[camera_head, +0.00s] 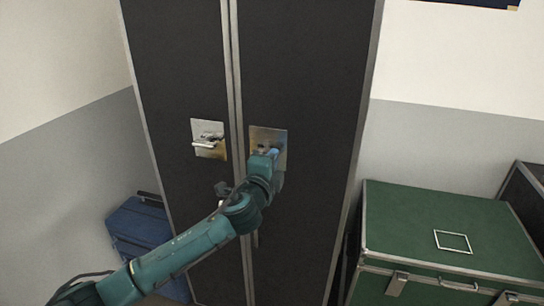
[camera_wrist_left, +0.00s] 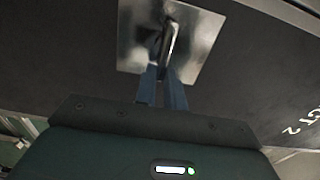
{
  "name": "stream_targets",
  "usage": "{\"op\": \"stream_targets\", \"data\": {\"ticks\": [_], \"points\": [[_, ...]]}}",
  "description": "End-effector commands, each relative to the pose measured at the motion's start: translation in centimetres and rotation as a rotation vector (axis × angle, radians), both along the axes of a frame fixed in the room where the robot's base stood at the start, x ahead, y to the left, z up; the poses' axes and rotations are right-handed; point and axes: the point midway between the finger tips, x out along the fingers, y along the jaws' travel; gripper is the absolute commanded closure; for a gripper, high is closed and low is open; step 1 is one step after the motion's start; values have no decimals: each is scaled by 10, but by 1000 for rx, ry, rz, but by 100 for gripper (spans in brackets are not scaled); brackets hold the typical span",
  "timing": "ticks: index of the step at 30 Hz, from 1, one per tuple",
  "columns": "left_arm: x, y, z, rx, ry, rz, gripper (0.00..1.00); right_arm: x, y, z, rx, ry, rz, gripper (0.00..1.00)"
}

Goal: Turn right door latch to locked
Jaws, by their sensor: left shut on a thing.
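A tall black wardrobe has two doors with metal edges. The right door (camera_head: 300,60) bears a square metal latch plate (camera_head: 281,137), partly hidden behind my left gripper (camera_head: 272,153). In the left wrist view the plate (camera_wrist_left: 196,45) fills the top middle, with the right door latch handle (camera_wrist_left: 171,40) standing out from it. The two blue fingers of my left gripper (camera_wrist_left: 162,88) reach up to the handle and are shut on it. The handle looks nearly upright in that view, slightly tilted. My right gripper is in neither view.
The left door (camera_head: 180,60) has its own latch (camera_head: 206,141), its handle lying roughly level. A green case (camera_head: 410,225) stands at the right, close to the wardrobe. A blue case (camera_head: 140,225) stands at the lower left.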

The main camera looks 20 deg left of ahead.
Motion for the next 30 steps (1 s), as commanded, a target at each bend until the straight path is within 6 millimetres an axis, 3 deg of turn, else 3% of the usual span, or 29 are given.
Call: {"op": "stream_targets", "data": {"ticks": [15, 16, 24, 30], "points": [[0, 0, -1, 23, -1, 1, 100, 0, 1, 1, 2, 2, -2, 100], [0, 0, -1, 23, -1, 1, 88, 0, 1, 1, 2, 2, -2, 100], [0, 0, -1, 21, -1, 0, 67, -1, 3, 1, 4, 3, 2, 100], [0, 0, -1, 20, -1, 0, 67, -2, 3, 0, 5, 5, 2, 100]]}}
